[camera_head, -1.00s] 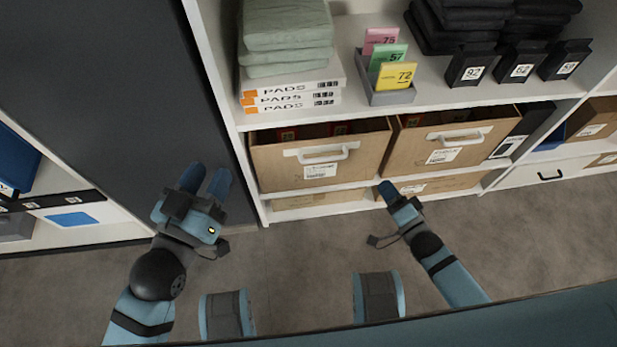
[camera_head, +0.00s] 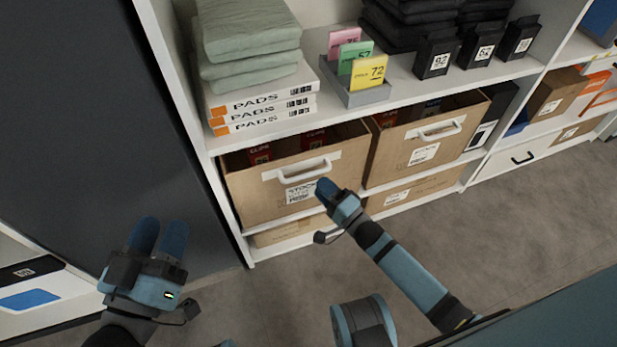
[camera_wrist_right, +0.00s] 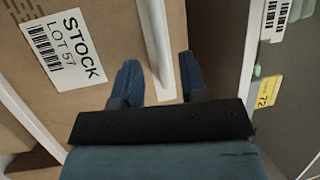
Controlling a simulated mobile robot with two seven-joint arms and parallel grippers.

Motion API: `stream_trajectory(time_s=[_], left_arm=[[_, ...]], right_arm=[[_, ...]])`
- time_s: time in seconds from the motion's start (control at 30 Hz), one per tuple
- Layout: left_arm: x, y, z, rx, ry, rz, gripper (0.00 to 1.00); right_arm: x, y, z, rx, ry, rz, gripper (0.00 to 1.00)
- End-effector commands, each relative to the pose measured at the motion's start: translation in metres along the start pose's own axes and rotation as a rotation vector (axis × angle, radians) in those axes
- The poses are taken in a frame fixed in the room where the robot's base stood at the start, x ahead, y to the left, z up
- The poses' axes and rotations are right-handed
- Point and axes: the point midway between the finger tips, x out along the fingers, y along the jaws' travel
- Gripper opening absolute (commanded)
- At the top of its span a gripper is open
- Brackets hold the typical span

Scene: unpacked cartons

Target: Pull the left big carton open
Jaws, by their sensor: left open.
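The left big carton (camera_head: 250,195) is brown, with a white handle (camera_head: 305,170) and a STOCK label, and sits in the lower shelf bay. Its open top shows red boxes inside. My right gripper (camera_head: 325,188) is at the carton's front, by the right end of the handle. In the right wrist view its two blue fingers (camera_wrist_right: 162,82) are apart, one on each side of the white handle bar (camera_wrist_right: 156,45); whether they touch it I cannot tell. My left gripper (camera_head: 160,235) is open and empty, low at the left, away from the carton.
A second brown carton (camera_head: 385,165) with a white handle stands just right of it. Above are stacked PADS boxes (camera_head: 262,110) and a grey tray (camera_head: 355,95) with coloured cards. A dark panel (camera_head: 90,110) stands at the left. The floor (camera_head: 470,245) in front is clear.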

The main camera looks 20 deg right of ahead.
Motion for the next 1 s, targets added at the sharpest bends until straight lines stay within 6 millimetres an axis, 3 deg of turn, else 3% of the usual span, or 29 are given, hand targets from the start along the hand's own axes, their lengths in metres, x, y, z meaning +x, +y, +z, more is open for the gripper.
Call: stream_trajectory(time_s=[0.1,0.3,0.7,0.9,1.0], left_arm=[[0.000,-0.002,0.013,-0.002,-0.032,0.003,0.43],[-0.001,-0.004,0.022,-0.003,-0.070,0.006,0.43],[0.000,-0.004,0.025,-0.003,-0.084,0.007,0.43],[0.000,-0.004,0.024,-0.003,-0.083,0.007,0.43],[0.000,-0.004,0.024,-0.003,-0.083,0.007,0.43]], right_arm=[[0.024,0.002,0.000,-0.002,0.000,-0.002,0.39],[0.049,0.002,0.000,0.000,0.000,0.000,0.39],[0.057,0.000,0.000,0.000,0.000,0.002,0.39],[0.057,0.000,0.000,0.000,0.000,0.002,0.00],[0.057,0.000,0.000,0.000,0.000,0.002,0.00]])
